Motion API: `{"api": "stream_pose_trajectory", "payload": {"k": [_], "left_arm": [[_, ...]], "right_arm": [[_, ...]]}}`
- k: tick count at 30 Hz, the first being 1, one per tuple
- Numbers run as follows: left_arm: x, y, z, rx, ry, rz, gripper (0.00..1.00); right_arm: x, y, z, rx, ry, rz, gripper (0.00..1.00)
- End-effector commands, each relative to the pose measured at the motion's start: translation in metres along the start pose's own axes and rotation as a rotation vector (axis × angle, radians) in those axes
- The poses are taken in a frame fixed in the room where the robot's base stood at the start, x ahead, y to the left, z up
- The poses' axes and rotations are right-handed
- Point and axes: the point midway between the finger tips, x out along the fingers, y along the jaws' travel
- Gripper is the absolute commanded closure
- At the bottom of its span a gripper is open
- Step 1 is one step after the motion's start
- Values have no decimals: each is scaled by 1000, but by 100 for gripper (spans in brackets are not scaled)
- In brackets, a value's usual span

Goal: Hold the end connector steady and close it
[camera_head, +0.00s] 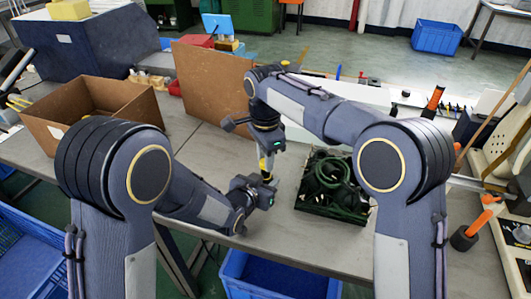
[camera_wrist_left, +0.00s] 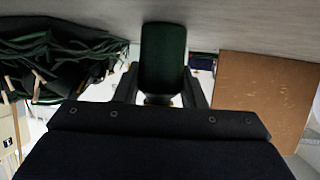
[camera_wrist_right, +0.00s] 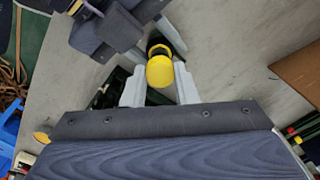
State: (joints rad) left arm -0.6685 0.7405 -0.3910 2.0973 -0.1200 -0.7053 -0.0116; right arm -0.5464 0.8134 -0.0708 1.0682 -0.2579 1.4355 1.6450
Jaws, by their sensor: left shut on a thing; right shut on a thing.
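The end connector is a small piece with a yellow part (camera_wrist_right: 160,72) and a black and yellow part just beyond it. It is upright between my two grippers in the head view, where its yellow part (camera_head: 263,165) shows. My right gripper (camera_wrist_right: 159,84) is shut on the yellow part from above. My left gripper (camera_head: 266,183) is below, shut on the lower part of the connector. In the left wrist view a dark green block (camera_wrist_left: 163,58) sits between the left gripper's fingers (camera_wrist_left: 160,98). Whether the connector's halves are fully together is hidden.
A black tray of green cables (camera_head: 333,187) lies right of the grippers on the grey table (camera_head: 225,152). An open cardboard box (camera_head: 92,100) and an upright brown board (camera_head: 212,82) stand to the left. A blue crate (camera_head: 280,277) is below the table's front edge.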

Motion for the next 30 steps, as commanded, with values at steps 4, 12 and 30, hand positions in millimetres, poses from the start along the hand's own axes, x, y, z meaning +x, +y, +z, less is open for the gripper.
{"api": "stream_pose_trajectory", "payload": {"k": [4,12,30], "left_arm": [[0,0,0,0,0,0,100],[0,0,0,0,1,0,100],[0,0,0,0,1,0,100]], "right_arm": [[0,0,0,1,0,0,95],[0,0,0,1,0,0,95],[17,0,0,-1,0,0,95]]}}
